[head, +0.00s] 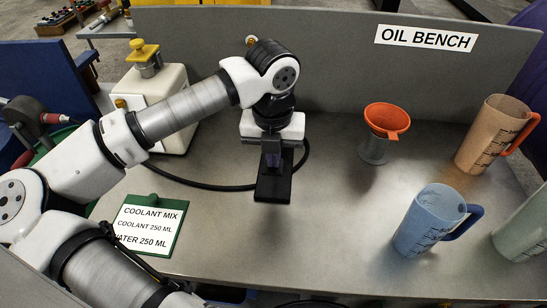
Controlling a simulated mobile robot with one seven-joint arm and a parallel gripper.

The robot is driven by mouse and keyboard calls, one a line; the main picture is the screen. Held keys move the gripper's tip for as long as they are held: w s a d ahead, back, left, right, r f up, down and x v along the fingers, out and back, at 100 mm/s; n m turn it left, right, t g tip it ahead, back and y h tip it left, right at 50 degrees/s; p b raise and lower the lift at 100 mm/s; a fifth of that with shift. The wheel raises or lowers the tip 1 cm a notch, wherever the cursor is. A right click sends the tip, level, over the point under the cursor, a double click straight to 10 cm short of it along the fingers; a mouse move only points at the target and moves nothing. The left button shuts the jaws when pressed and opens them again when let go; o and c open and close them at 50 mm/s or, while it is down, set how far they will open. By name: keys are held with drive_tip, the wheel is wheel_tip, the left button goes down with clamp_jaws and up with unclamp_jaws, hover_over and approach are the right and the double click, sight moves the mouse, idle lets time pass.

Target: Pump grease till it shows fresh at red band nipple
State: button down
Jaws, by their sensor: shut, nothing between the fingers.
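My gripper (272,160) points down over the middle of the grey bench, with its fingers shut and empty. A flat black piece (272,190) lies under the fingertips; I cannot tell whether they touch it. A black hose (205,185) curves across the bench from the left and loops behind my gripper. A white box-shaped tank (165,120) with a yellow cap (146,55) stands at the back left, partly behind my arm. I cannot make out a red band nipple or fresh grease in the head view.
On the right stand an orange funnel (387,119) in a grey holder, a brown jug (495,140), a blue jug (428,222) and a pale jug (525,232). A green-backed coolant card (147,228) lies front left. The front middle of the bench is clear.

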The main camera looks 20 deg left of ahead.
sight(272, 173)
drive_tip(key=shift+s+d+f+t+y+b, duration=0.15)
drive_tip(key=shift+f+t+b, duration=0.55)
drive_tip(key=shift+b, duration=1.15)
drive_tip(key=shift+s+a+f+t+y+b, duration=0.1)
drive_tip(key=shift+f+t+y+b, duration=0.15)
drive_tip(key=shift+f+b, duration=1.15)
drive_tip(key=shift+s+d+f+t+y+b, duration=0.15)
drive_tip(key=shift+f+t+b, duration=0.35)
drive_tip(key=shift+b, duration=1.75)
drive_tip(key=shift+s+t+b, duration=0.1)
drive_tip(key=shift+t+b, duration=0.25)
drive_tip(key=shift+b, duration=0.4)
drive_tip(key=shift+r, duration=0.1)
